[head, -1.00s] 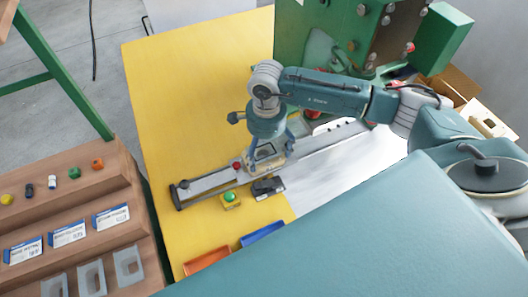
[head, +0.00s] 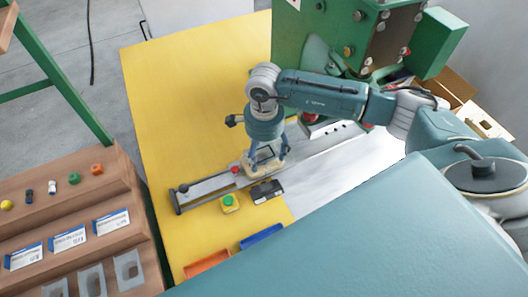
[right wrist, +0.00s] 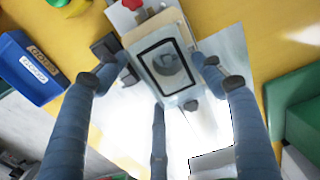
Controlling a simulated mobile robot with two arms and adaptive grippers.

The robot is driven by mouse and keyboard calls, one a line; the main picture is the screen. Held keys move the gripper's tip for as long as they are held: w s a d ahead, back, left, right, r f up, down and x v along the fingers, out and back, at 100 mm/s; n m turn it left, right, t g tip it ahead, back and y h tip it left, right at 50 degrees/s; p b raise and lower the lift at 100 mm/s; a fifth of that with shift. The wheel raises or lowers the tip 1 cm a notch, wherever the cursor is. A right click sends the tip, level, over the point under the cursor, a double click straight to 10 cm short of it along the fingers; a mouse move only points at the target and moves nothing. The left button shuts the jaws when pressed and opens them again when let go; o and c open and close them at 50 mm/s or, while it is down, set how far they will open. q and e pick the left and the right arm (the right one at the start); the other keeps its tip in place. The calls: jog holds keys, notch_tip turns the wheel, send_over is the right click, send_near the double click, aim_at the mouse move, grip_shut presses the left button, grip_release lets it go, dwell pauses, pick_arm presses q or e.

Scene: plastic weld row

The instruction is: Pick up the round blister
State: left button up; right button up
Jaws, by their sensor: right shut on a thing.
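The round blister (right wrist: 168,66) is a grey rounded shape inside a dark-framed window on a pale beige block, seen in the right wrist view. The pale block (head: 262,164) sits on the long grey rail in the head view, and my gripper partly hides it. My right gripper (head: 266,157) points down over the rail with its fingers around the block's top. In the right wrist view its fingers (right wrist: 163,74) press in from both sides, shut on the blister. Whether the blister is lifted from the block cannot be told. My left gripper is not in view.
A green button box (head: 230,203) and a black box (head: 267,192) stand beside the rail. Orange (head: 207,262) and blue (head: 262,236) bins lie at the front edge. A green machine (head: 340,40) stands behind. The yellow table's left part (head: 185,100) is clear.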

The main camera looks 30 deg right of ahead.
notch_tip(320, 180, up, 25)
jog(key=shift+p, duration=0.3)
dwell(0.6)
jog(key=shift+f, duration=0.2)
